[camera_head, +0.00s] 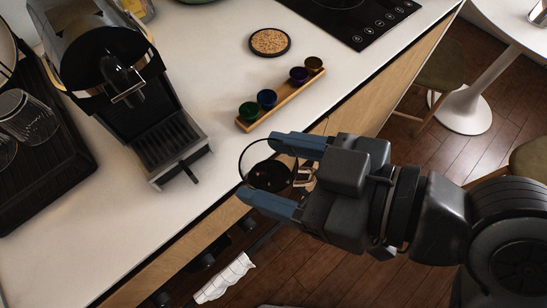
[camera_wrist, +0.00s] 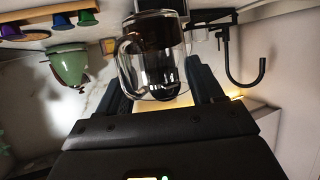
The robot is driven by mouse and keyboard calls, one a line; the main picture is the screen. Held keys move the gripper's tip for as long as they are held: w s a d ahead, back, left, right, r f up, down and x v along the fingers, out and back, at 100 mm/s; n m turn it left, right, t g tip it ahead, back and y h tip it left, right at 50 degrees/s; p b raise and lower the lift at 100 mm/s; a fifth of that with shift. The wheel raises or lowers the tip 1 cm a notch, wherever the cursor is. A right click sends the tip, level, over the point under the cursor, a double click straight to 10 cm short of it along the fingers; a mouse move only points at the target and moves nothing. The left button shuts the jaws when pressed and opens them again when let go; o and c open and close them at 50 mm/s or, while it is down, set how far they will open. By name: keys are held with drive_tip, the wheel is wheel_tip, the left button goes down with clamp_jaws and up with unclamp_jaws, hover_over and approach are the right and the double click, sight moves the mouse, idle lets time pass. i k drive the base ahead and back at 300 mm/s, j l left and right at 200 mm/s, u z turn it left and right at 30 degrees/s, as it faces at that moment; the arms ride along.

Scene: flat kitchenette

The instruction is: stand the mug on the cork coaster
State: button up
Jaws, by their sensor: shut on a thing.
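The mug (camera_head: 266,176) is clear glass with dark liquid inside. My gripper (camera_head: 258,168) is shut on it, with one blue finger on each side, near the counter's front edge. In the wrist view the mug (camera_wrist: 158,62) is between the fingers, its glass handle towards the left. The cork coaster (camera_head: 270,41) is round with a dark rim and lies bare on the white counter, farther back than my gripper.
A wooden holder (camera_head: 291,98) with several coloured capsules stands between my gripper and the coaster. A coffee machine (camera_head: 120,90) and a dark rack (camera_head: 60,160) with glasses are left. A black hob (camera_head: 355,18) is right of the coaster. The counter around the coaster is clear.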

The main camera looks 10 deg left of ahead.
sight(275, 42)
drive_tip(key=i+l+u, duration=0.25)
drive_tip(key=i+l, duration=0.15)
drive_tip(key=i+l+u, duration=0.25)
drive_tip(key=l, duration=0.3)
drive_tip(key=i, duration=0.05)
